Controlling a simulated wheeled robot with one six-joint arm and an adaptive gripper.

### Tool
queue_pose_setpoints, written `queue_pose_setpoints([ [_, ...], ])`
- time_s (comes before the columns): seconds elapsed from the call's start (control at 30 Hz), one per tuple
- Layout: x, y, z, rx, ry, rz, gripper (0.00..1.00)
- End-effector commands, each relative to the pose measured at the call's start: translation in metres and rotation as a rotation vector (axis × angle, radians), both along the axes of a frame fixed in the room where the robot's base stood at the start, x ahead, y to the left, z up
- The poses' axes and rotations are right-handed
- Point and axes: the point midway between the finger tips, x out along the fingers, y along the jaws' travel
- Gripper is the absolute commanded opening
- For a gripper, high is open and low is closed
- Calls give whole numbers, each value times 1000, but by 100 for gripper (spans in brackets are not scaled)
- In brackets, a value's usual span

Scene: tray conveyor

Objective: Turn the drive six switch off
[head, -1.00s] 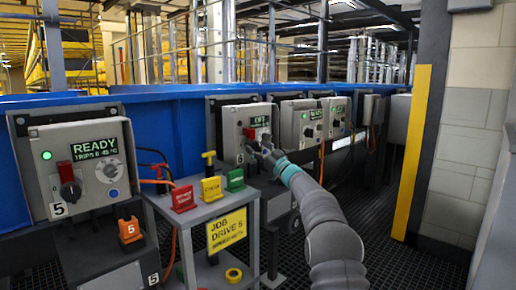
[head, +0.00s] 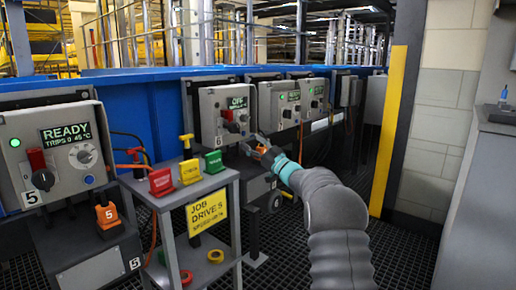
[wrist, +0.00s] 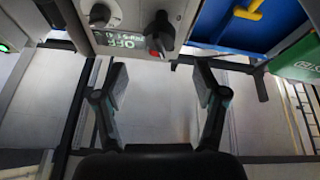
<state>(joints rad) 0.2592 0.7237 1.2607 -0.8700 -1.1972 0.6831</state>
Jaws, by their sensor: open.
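The drive six box (head: 208,106) is grey, with a "6" label, and its display (head: 237,102) reads OFF. Its red and black switch handle (head: 228,115) sits below the display. In the wrist view the box shows upside down at the top, with the OFF display (wrist: 128,40) beside the red and black handle (wrist: 158,36). My gripper (head: 258,142) is just right of and below the box's face in the head view. In the wrist view my gripper (wrist: 160,85) is open and empty, its fingers apart and clear of the handle.
The drive five box (head: 20,130) at left reads READY with a green light. A grey cart (head: 190,195) carries red, yellow and green tags and a yellow DRIVE 5 job sign (head: 206,212). More drive boxes stand right of six. A yellow post guard (head: 390,130) and wall bound the right.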

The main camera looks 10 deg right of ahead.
Motion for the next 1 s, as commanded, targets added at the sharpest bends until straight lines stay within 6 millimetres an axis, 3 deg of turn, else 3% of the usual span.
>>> queue_pose_setpoints([
  [0.2, -16, -12, -9, -1, 1, 0, 71],
  [0.63, -19, -13, -9, 0, 1, -3, 71],
  [0.87, -28, -12, 23, -11, 52, -133, 71],
  [1.0, -48, -14, 49, -20, 140, -287, 71],
])
